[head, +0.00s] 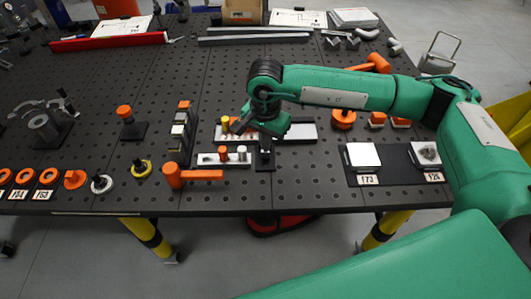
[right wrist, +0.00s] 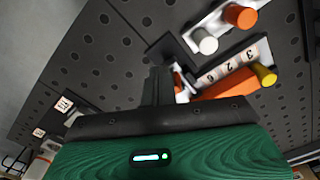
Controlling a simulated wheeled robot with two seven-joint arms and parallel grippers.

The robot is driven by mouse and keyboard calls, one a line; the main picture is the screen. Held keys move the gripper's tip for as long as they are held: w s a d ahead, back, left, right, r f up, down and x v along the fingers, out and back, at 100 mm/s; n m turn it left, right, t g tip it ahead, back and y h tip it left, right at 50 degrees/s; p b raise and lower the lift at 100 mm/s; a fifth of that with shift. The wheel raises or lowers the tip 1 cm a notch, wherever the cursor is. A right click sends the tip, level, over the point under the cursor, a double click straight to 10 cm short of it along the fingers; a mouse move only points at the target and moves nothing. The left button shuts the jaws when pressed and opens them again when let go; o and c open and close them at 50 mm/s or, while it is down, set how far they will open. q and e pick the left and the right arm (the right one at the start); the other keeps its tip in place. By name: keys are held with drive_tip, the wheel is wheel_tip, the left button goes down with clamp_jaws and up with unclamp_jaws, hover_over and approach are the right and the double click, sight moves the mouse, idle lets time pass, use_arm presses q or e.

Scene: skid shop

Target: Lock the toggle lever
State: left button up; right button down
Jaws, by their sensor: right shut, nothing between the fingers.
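My right gripper (head: 264,142) points down over the middle of the bench, its fingers shut and empty. In the right wrist view the dark fingers (right wrist: 158,85) rise from the green housing, close to a small black block (right wrist: 172,50). In the head view a small black plate (head: 264,165) lies under the fingertips; the fingers partly hide what stands on it. I cannot tell for sure whether this is the toggle lever. A metal clamp-like fixture (head: 42,125) with a dark handle stands at the far left. My left gripper is not in view.
Beside the fingers is a white strip (head: 210,161) with orange and white pegs. Behind it is a panel (head: 302,131) with a yellow peg (head: 225,122). An orange hammer (head: 195,175) lies in front. A black mat (head: 398,173) with white tiles is at right.

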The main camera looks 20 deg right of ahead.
drive_tip(key=shift+f, duration=0.15)
drive_tip(key=shift+w+d+b, duration=0.25)
drive_tip(key=shift+w+b, duration=0.45)
drive_tip(key=shift+w+d+b, duration=0.2)
drive_tip(key=shift+w+b, duration=0.45)
drive_tip(key=shift+w+d+f, duration=0.1)
drive_tip(key=shift+w, duration=0.3)
drive_tip(key=shift+s+r, duration=0.15)
drive_tip(key=shift+r, duration=0.05)
drive_tip(key=shift+f, duration=0.1)
drive_tip(key=shift+s+a+b, duration=0.25)
drive_tip(key=shift+s+b, duration=0.05)
drive_tip(key=shift+s, duration=0.25)
drive_tip(key=shift+r+p, duration=0.85)
drive_tip(key=shift+r, duration=2.75)
